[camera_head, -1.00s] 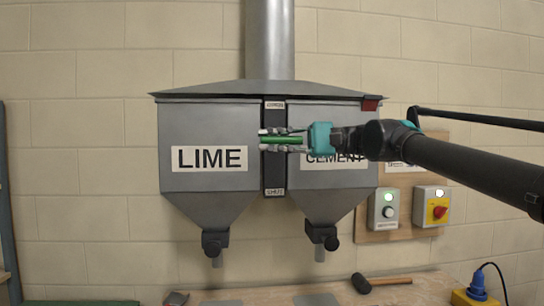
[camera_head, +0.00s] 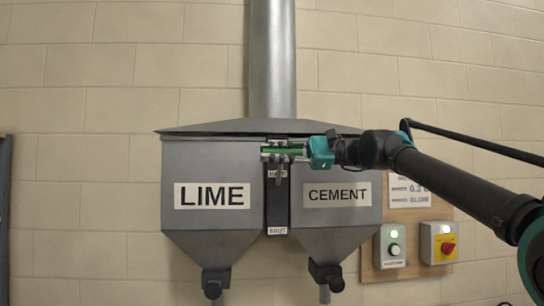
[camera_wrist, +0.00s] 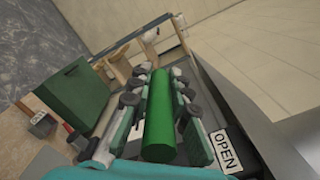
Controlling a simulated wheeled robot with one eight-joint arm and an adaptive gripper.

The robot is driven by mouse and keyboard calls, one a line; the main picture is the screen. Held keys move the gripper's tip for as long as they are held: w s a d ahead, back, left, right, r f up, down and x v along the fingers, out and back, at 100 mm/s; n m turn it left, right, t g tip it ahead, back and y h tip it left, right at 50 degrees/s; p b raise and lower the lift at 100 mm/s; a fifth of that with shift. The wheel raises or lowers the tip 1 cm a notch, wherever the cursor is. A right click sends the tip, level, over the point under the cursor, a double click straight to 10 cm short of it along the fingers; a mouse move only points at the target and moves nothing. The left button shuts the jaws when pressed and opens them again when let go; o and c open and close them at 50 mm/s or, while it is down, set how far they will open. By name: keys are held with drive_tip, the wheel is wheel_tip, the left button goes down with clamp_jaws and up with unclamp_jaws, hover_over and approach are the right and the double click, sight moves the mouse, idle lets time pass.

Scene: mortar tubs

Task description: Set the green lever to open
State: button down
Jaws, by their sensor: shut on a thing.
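The green lever (camera_head: 284,151) lies near the top of the dark upright panel (camera_head: 278,208) between the two grey hoppers. My gripper (camera_head: 268,153) reaches in from the right and is shut on the lever's green handle. In the wrist view the green handle (camera_wrist: 160,118) runs between my gripper's fingers (camera_wrist: 163,85). The OPEN label (camera_wrist: 225,150) is close beside the fingers there. In the head view a SHUT label (camera_head: 277,231) sits at the panel's foot, well below the lever. The panel's top is partly hidden by my gripper.
The LIME hopper (camera_head: 208,226) is left of the panel and the CEMENT hopper (camera_head: 337,220) right, under a grey hood with a duct (camera_head: 272,60). A green-lit switch box (camera_head: 391,247) and a red-knob box (camera_head: 443,245) are at lower right.

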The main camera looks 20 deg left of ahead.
drive_tip(key=shift+w+r, duration=0.1)
drive_tip(key=c, duration=1.4)
unclamp_jaws()
drive_tip(key=v, duration=1.2)
